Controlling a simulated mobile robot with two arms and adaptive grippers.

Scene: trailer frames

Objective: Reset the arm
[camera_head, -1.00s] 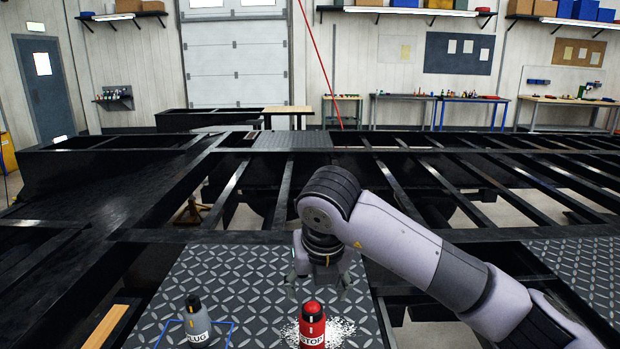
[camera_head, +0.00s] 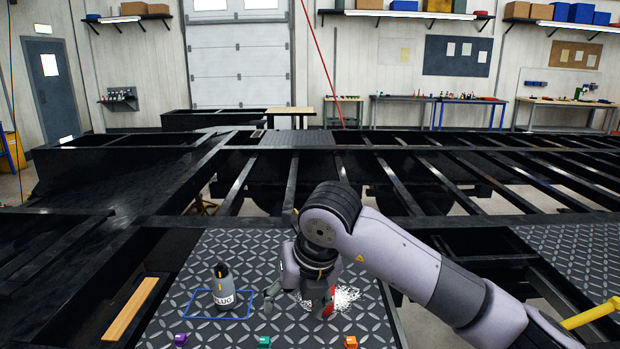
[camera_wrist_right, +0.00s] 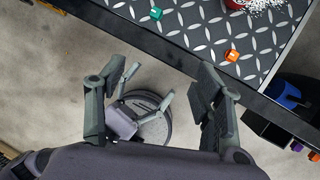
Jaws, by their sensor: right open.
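My right gripper (camera_head: 298,300) hangs pointing down over the diamond-plate panel (camera_head: 190,290), its fingers apart and empty. It also shows in the right wrist view (camera_wrist_right: 160,90), fingers spread beyond the plate's edge over the floor. My left gripper is not in the head view. A purple and grey fingered part (camera_wrist_right: 122,122) shows below in the right wrist view; I cannot tell whether it is my left gripper.
The dark trailer frame (camera_head: 290,223) has open gaps. A yellow bar (camera_head: 592,314) is at right.

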